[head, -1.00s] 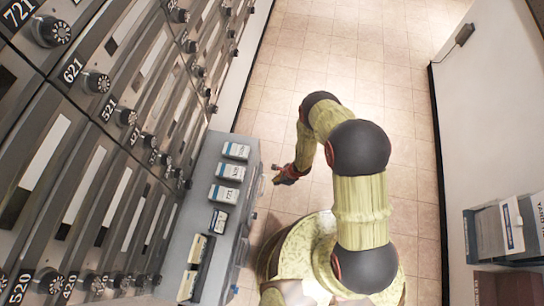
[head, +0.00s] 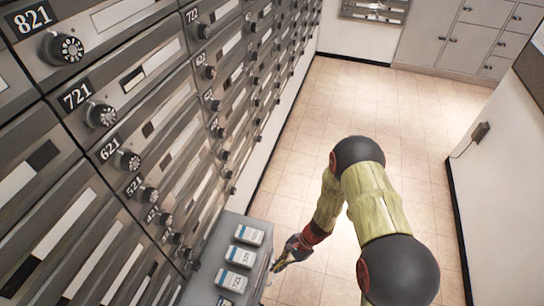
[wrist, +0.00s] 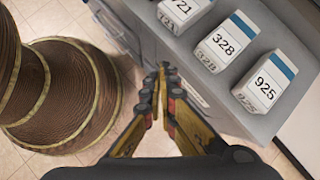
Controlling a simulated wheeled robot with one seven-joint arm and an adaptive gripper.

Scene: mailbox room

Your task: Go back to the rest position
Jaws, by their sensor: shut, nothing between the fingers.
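My gripper (head: 284,260) is at the end of my bent arm, beside the right edge of the grey cabinet top. In the wrist view my gripper (wrist: 162,72) points away with its two fingers together and nothing between them. It is apart from the small white boxes with blue bands on the cabinet. The box numbered 328 (wrist: 222,45) and the box numbered 925 (wrist: 262,85) stand to the right of the fingers.
A grey cabinet (head: 262,238) stands against the wall of numbered mailboxes (head: 125,165). Open tiled floor (head: 335,100) lies beyond my arm. A white wall (head: 500,160) is at right, and grey lockers (head: 465,38) stand at the far end.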

